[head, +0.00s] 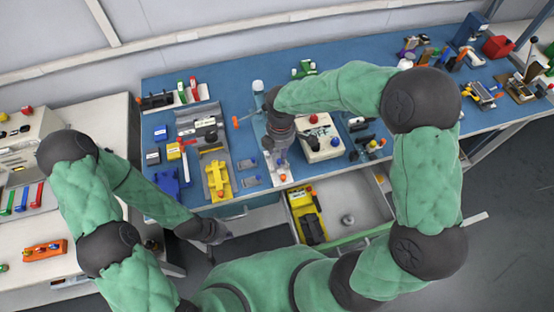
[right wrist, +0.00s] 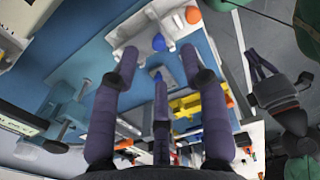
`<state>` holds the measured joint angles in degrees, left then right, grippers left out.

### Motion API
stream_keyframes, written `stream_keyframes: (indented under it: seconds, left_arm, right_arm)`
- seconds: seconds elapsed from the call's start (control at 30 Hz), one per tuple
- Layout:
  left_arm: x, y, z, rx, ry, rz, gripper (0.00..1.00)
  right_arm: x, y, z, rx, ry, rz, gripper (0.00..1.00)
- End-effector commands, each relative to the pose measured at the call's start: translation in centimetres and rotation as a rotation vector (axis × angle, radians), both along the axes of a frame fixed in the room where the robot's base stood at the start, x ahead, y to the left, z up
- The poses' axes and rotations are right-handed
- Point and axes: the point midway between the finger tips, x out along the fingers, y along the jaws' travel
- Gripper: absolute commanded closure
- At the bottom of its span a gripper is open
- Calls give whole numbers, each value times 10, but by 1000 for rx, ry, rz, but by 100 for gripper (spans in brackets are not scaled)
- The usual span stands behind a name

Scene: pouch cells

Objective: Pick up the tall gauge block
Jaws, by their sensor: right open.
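I cannot tell for certain which item is the tall gauge block.
An open drawer (head: 350,190) below the bench holds a yellow item (head: 306,214) and a small grey knob (head: 348,219). A yellow fixture (head: 217,180) stands left of the right gripper. A cream box (head: 320,145) stands close on its right. Several tools crowd the far right.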

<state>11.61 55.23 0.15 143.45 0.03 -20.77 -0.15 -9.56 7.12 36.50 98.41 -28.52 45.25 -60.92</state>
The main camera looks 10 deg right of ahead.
Motion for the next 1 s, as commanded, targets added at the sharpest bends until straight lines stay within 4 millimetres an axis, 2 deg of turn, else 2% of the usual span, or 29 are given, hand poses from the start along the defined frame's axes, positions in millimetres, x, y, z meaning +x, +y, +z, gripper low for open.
stream_keyframes:
  seconds: [0.23,0.5,0.77,0.93,1.0]
  left_arm:
    - [0,0,-7,0,0,0,100]
    - [0,0,-20,0,-1,0,100]
    - [0,0,-19,0,-1,0,100]
    - [0,0,-19,0,-1,0,100]
    - [0,0,-19,0,-1,0,100]
  right_arm:
    - [1,1,-18,1,0,-1,55]
    - [3,2,-54,1,0,-2,55]
    - [3,3,-56,2,-2,-2,55]
    - [3,3,-56,1,-2,-2,100]
    - [3,3,-56,1,-2,-2,100]
